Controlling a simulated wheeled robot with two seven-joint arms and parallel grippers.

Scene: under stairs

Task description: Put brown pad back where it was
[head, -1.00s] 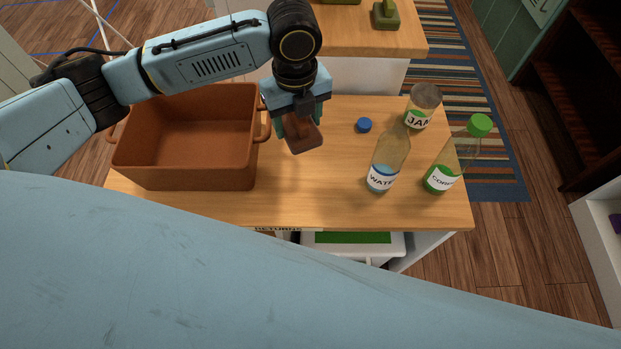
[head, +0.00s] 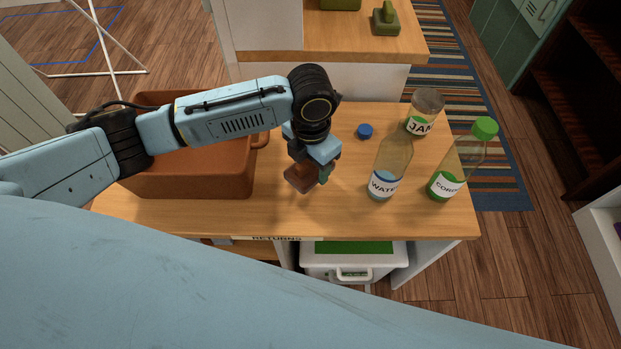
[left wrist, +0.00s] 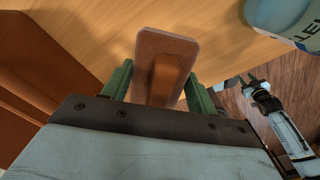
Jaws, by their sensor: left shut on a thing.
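The brown pad (head: 299,178) is a reddish-brown block in my left gripper (head: 314,166), low over the wooden counter between the crate and the water bottle. In the left wrist view the pad (left wrist: 178,47) is a flat rounded plate with a raised grip. The green fingers of the left gripper (left wrist: 156,88) stand on both sides of that grip, shut on it. I cannot tell whether the pad touches the counter. What looks like my right gripper (left wrist: 250,84) shows small at the right of the left wrist view, its jaws unclear.
The brown crate (head: 190,185) stands left on the counter (head: 340,220), partly behind my left arm. The front middle is clear.

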